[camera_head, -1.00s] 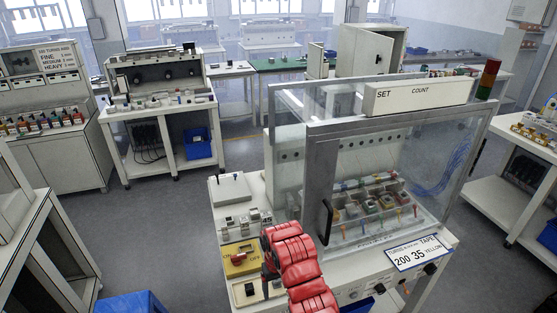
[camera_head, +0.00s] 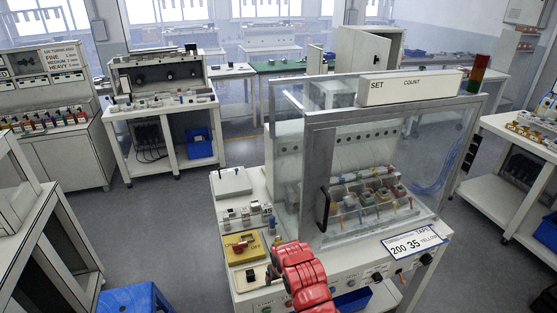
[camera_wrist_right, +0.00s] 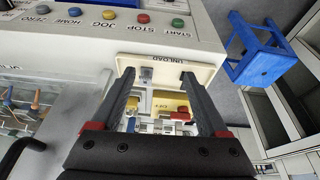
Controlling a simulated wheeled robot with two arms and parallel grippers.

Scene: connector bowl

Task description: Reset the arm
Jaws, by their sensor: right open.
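My right arm, red, comes up from the bottom middle of the head view. Its gripper (camera_head: 268,274) is small and partly hidden there, by the front left corner of the white machine (camera_head: 248,291). In the right wrist view the two dark fingers of this gripper (camera_wrist_right: 157,76) are spread apart with nothing between them. I cannot tell whether a finger touches the panel. My left gripper is not in view.
The machine has a clear guard with a dark handle (camera_head: 322,210) just beyond my right arm. Coloured push buttons (camera_wrist_right: 108,14) line its front edge. A blue stool (camera_head: 137,299) stands at the lower left. Open floor (camera_head: 160,235) lies left of the machine.

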